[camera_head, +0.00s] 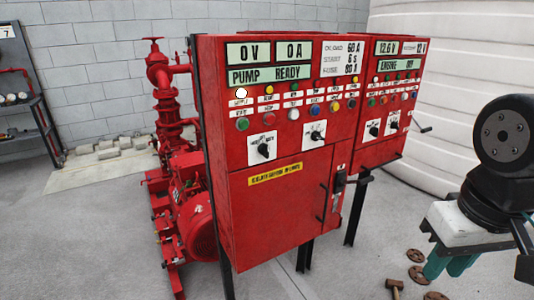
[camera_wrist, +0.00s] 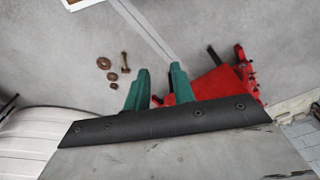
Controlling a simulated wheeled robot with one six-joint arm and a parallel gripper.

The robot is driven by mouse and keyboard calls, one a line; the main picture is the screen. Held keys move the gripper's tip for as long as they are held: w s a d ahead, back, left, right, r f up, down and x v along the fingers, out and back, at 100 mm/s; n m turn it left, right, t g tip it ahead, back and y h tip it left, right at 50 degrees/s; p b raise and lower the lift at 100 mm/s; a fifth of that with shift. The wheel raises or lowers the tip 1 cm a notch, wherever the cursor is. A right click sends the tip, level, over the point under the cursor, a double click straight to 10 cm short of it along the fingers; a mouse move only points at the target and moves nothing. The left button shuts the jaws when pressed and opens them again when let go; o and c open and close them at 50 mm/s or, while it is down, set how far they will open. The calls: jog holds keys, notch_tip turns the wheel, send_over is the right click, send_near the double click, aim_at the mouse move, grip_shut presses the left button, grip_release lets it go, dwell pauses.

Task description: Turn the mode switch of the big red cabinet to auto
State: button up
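The big red cabinet (camera_head: 270,200) stands in the middle of the head view, its front facing me. Two rotary switches with black knobs on white plates sit below its button rows: a left switch (camera_head: 262,148) and a right switch (camera_head: 314,133). Their labels are too small to read, so I cannot tell which is the mode switch or its setting. My gripper (camera_head: 447,267) is at the lower right of the head view, well apart from the cabinet. In the wrist view my gripper (camera_wrist: 160,74) shows two teal fingers spread apart with nothing between them.
A smaller red cabinet (camera_head: 393,100) with its own switches adjoins on the right. A red pump (camera_head: 190,215) stands left behind.

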jog(key=n+t+y, duration=0.5)
jog(key=t+y, duration=0.3)
jog(key=t, duration=0.7)
send_near(268, 151)
jog(key=w, duration=0.1)
jog(key=x, duration=0.7)
jog(key=shift+w+a, duration=0.2)
jog(key=shift+a, duration=0.05)
jog(key=shift+c, duration=0.3)
